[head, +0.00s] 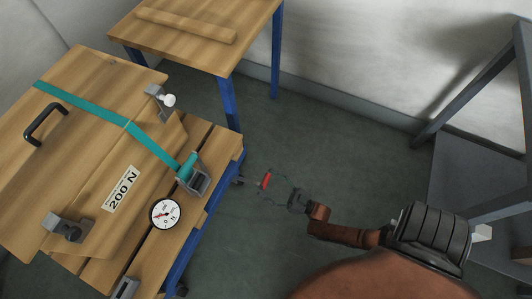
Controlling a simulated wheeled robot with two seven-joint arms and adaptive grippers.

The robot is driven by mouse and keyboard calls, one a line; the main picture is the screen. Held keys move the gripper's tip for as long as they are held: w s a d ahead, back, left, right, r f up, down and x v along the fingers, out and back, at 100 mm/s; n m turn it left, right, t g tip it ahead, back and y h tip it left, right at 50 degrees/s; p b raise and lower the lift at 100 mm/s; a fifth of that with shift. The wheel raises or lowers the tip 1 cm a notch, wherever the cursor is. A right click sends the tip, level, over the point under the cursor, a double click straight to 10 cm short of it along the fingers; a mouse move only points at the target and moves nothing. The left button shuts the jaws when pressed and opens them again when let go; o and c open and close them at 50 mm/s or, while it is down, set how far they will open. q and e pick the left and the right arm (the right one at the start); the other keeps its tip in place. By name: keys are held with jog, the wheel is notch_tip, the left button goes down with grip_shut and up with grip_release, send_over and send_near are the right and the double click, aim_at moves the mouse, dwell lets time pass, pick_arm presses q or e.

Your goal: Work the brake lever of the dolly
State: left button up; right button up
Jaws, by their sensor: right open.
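The dolly (178,262) is on the left, with a blue frame and a wooden deck carrying a crate-like load. A small red lever (265,180), apparently the brake lever, sticks out low beside the dolly's right edge, near a dark wheel fitting (238,180). My right gripper (265,186) reaches in from the lower right, its thin dark fingers spread open. In this view the red lever lies between the fingertips; I cannot tell whether they touch it. My left gripper is not in view.
A wooden table (200,55) with blue legs stands behind. A grey rack (480,150) is at right. Floor between is clear.

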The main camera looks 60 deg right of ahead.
jog(key=v, duration=1)
jog(key=shift+s, duration=0.25)
jog(key=shift+f, duration=0.1)
